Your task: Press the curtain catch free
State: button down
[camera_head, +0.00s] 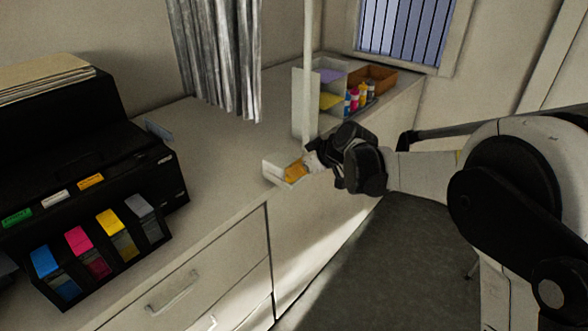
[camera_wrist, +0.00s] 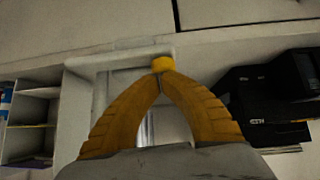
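The grey curtain (camera_head: 215,55) hangs above the back of the counter in the head view. A small white fitting (camera_head: 273,172) sits at the counter's front edge near the foot of a white post (camera_head: 309,70); it looks like the catch. In the wrist view, a yellow button-like piece (camera_wrist: 163,64) shows at the pale fitting's edge (camera_wrist: 120,60). My gripper (camera_head: 291,172) is at the fitting, its orange fingers partly hiding it. In the wrist view the fingertips (camera_wrist: 160,78) meet right at the yellow piece. I cannot tell whether they touch it.
A black printer (camera_head: 90,150) with colored cartridges stands on the counter at left. A white shelf unit (camera_head: 305,105), small bottles (camera_head: 357,97) and a brown tray (camera_head: 375,77) stand at the back right. The counter between printer and shelf is mostly clear.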

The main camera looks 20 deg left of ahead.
aim_at(289, 188)
jog(key=shift+s+f, duration=0.1)
jog(key=shift+s+a+f+n+t+h+b, duration=0.2)
jog(key=shift+s+f+n+t+b, duration=0.1)
jog(key=shift+f+n+t+b, duration=0.25)
jog(key=shift+s+a+f+n+t+h+b, duration=0.1)
jog(key=shift+s+f+n+t+h+b, duration=0.2)
jog(key=shift+t+b, duration=0.3)
jog(key=shift+s+a+f+n+t+b, duration=0.1)
jog(key=shift+s+f+n+t+b, duration=0.15)
jog(key=shift+f+n+t+b, duration=0.5)
notch_tip(289, 188, down, 2)
jog(key=t+b, duration=0.1)
jog(key=b, duration=0.1)
jog(key=n+t+b, duration=0.1)
jog(key=t, duration=0.1)
jog(key=shift+f+n+b, duration=0.2)
jog(key=shift+n+b, duration=0.1)
jog(key=shift+b, duration=0.1)
jog(key=shift+w+f+t+h+b, duration=0.1)
jog(key=shift+f+t+h+b, duration=0.2)
jog(key=shift+f+h+b, duration=0.15)
jog(key=shift+f, duration=0.2)
